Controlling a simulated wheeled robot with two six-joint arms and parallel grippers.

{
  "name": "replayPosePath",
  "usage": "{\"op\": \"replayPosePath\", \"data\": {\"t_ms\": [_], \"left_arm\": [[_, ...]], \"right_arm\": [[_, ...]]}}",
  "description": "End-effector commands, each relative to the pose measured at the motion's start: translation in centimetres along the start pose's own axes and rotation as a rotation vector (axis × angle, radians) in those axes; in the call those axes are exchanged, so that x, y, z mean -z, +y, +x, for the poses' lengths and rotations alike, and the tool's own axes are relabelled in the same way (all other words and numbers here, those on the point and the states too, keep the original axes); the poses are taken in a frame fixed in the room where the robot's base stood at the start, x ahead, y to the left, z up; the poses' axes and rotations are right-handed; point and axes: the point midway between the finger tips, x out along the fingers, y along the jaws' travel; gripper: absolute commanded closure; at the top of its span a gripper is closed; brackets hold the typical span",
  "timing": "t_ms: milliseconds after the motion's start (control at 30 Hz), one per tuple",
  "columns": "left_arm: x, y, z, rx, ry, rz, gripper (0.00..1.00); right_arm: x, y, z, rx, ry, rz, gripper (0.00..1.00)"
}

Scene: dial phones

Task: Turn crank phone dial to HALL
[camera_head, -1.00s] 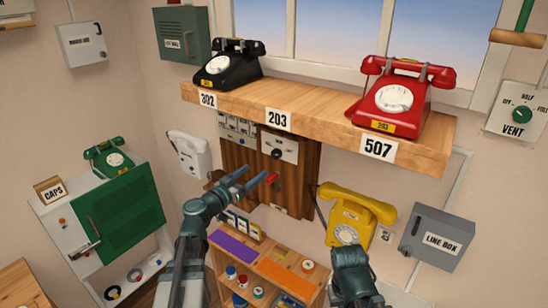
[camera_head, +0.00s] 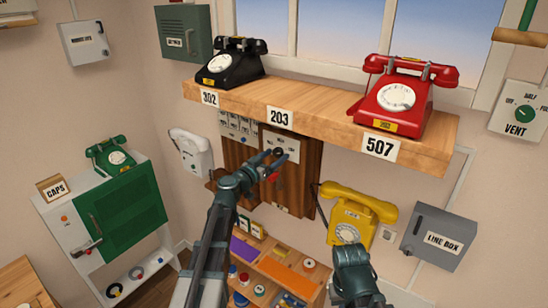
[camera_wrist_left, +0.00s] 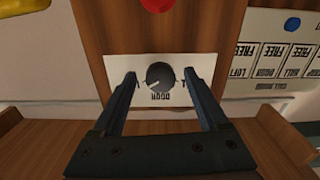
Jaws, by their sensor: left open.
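The crank phone (camera_head: 297,178) is a dark wooden box on the wall under the shelf, with a white dial plate and a red crank handle (camera_head: 272,178). Its round black dial (camera_wrist_left: 160,76) has a pale pointer mark toward the lower left in the left wrist view, where the plate shows upside down with DOOR below the dial. Other plate labels are hidden by my fingers. My left gripper (camera_head: 275,156) is open, its fingers on either side of the dial; I cannot tell whether they touch it. My right arm shows near the yellow phone, but its fingers do not.
A wooden shelf (camera_head: 320,113) with a black phone (camera_head: 229,64) and a red phone (camera_head: 400,95) overhangs the crank phone. A yellow phone (camera_head: 352,212) hangs to the right. A label panel (camera_wrist_left: 283,62) is beside the dial plate. A low cabinet with small items stands below.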

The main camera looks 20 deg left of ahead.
Motion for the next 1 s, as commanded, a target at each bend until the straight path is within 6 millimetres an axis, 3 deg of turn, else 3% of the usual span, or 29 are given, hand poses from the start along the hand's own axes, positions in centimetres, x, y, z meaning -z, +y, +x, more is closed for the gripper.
{"op": "replayPosePath", "data": {"t_ms": [67, 467, 767, 1000], "left_arm": [[0.0, 0.0, -0.02, 0.0, 0.0, 0.0, 0.26], [0.0, -0.02, -0.04, 0.0, 0.0, 0.0, 0.98], [0.0, -0.01, -0.04, 0.0, 0.0, -0.023, 1.0], [-0.01, 0.04, -0.04, 0.0, -0.001, -0.152, 1.0]], "right_arm": [[0.0, 0.0, 0.0, 0.0, 0.0, 0.0, 1.0], [0.0, 0.0, 0.0, 0.0, 0.0, 0.0, 1.0], [0.0, 0.0, 0.0, 0.0, 0.0, 0.0, 1.0], [0.0, 0.0, -0.01, 0.0, 0.0, 0.0, 1.0]]}}
